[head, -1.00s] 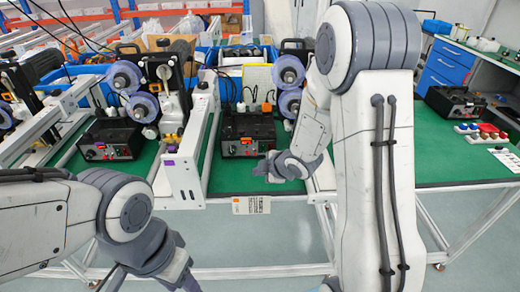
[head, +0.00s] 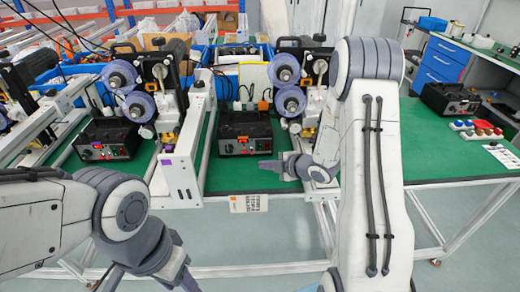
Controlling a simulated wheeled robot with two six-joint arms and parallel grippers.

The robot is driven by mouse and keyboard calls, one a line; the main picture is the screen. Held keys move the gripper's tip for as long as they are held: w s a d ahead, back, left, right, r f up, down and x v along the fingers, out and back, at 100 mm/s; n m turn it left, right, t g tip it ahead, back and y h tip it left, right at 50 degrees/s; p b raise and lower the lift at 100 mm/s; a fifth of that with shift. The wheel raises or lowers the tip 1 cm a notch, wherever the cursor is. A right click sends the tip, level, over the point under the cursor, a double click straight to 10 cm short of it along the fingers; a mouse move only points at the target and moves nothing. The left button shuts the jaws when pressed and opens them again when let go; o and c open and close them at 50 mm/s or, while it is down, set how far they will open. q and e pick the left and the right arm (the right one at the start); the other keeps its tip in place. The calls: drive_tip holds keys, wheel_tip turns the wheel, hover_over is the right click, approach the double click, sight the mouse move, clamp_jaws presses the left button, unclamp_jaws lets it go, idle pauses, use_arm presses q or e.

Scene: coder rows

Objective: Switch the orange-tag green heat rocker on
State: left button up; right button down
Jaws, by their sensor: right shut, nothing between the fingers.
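A black control box (head: 247,130) with an orange tag (head: 263,106) on top stands on the green bench in the middle of the head view. Its front panel carries small knobs and lights; a green heat rocker is too small to make out. My right gripper (head: 266,165) is shut and empty. It points left, just in front of and below the right part of that panel; whether it touches the box I cannot tell.
Another black box (head: 108,137) with a purple light stands at left, and a third (head: 451,99) at right. Coloured buttons (head: 478,126) sit at right. The green bench (head: 235,182) is bare before the middle box.

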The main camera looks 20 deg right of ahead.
sight(264, 155)
drive_tip(key=shift+w+d+f, duration=0.15)
drive_tip(key=shift+w+d, duration=0.15)
drive_tip(key=shift+w, duration=0.7)
drive_tip(key=shift+w+d+f, duration=0.2)
drive_tip(key=shift+w+d, duration=0.05)
drive_tip(key=shift+w, duration=0.7)
drive_tip(key=shift+w+d+f, duration=0.15)
drive_tip(key=shift+w+d, duration=0.15)
drive_tip(key=shift+w, duration=0.7)
drive_tip(key=shift+w, duration=0.1)
drive_tip(key=shift+w+d, duration=0.1)
drive_tip(key=shift+w, duration=0.2)
drive_tip(key=shift+w+d+f, duration=0.1)
drive_tip(key=shift+w, duration=0.2)
drive_tip(key=shift+s, duration=0.1)
idle(0.4)
drive_tip(key=shift+s+a, duration=0.2)
drive_tip(key=shift+s, duration=0.45)
drive_tip(key=shift+s+a+r+b, duration=0.15)
drive_tip(key=shift+s+a, duration=0.1)
drive_tip(key=shift+s, duration=0.55)
drive_tip(key=shift+s+a+r+b, duration=0.15)
drive_tip(key=shift+s+a+r, duration=0.05)
drive_tip(key=shift+s, duration=0.55)
drive_tip(key=shift+s+a+r+b, duration=0.15)
drive_tip(key=shift+s+a, duration=0.1)
drive_tip(key=shift+s, duration=0.55)
